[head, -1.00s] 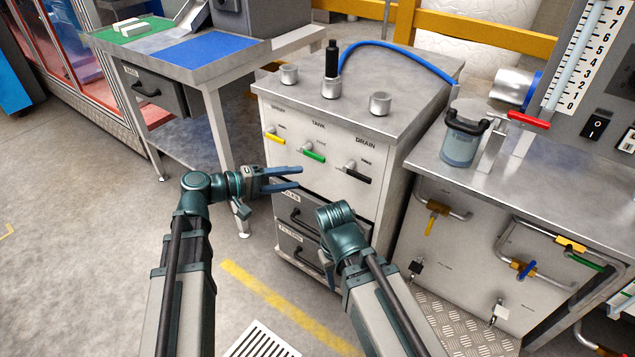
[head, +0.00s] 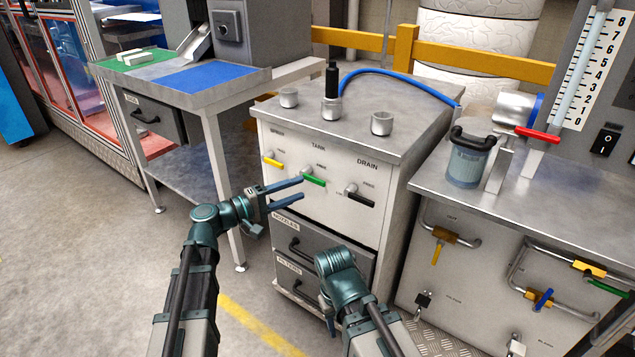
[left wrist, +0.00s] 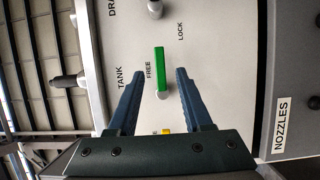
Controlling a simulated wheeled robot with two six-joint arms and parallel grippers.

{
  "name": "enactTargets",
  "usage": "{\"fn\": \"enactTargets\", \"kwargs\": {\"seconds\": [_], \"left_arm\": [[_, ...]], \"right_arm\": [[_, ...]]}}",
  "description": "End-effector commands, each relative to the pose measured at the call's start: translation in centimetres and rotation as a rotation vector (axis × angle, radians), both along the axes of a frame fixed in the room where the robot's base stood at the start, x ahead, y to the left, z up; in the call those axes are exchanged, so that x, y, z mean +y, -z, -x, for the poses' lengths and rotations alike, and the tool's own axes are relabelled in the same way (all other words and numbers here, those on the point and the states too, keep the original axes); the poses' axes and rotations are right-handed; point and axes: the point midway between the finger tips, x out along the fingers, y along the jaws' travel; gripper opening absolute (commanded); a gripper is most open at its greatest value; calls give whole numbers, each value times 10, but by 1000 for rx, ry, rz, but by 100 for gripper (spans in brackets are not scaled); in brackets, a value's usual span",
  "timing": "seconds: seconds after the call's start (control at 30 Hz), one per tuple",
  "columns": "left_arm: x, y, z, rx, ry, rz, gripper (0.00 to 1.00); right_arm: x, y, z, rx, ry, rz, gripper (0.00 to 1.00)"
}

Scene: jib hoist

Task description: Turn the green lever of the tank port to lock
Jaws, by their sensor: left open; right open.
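The green lever (head: 314,180) of the tank port is on the front panel of the grey cabinet, under the TANK label, pointing right. In the left wrist view the green lever (left wrist: 159,68) runs beside the word FREE, and LOCK is printed further off, past its free end. My left gripper (head: 301,190) is open in front of the panel, its tips close to the lever. In the left wrist view the lever appears between the open fingers; contact cannot be told. My right gripper (head: 327,308) hangs low before the drawers, pointing down, its fingers partly hidden.
A yellow lever (head: 272,162) is to the left and a black lever (head: 360,199) under DRAIN to the right. Drawers (head: 300,246) are below. A blue hose (head: 395,52) runs over the cabinet top. A steel bench (head: 530,205) stands at the right.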

Motion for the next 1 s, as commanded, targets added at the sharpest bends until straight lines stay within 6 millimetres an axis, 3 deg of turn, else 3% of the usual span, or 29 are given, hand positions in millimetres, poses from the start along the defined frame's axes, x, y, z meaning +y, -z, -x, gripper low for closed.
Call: {"fn": "enactTargets", "kwargs": {"seconds": [0.1, 0.33, 0.83, 0.87, 1.0], "left_arm": [[-21, 0, -14, 0, 3, 0, 50], [-49, 0, -31, 0, 2, 0, 50], [-61, 0, -37, 0, 0, 0, 50], [-61, 0, -37, 0, 0, 0, 48], [-61, 0, -37, 0, 0, 0, 23]], "right_arm": [[0, 0, 0, 0, 0, 0, 50], [0, 0, 0, 0, 0, 0, 50], [0, 0, 0, 0, 0, 0, 50], [0, 0, 0, 0, 0, 0, 50], [0, 0, 0, 0, 0, 0, 50]]}}
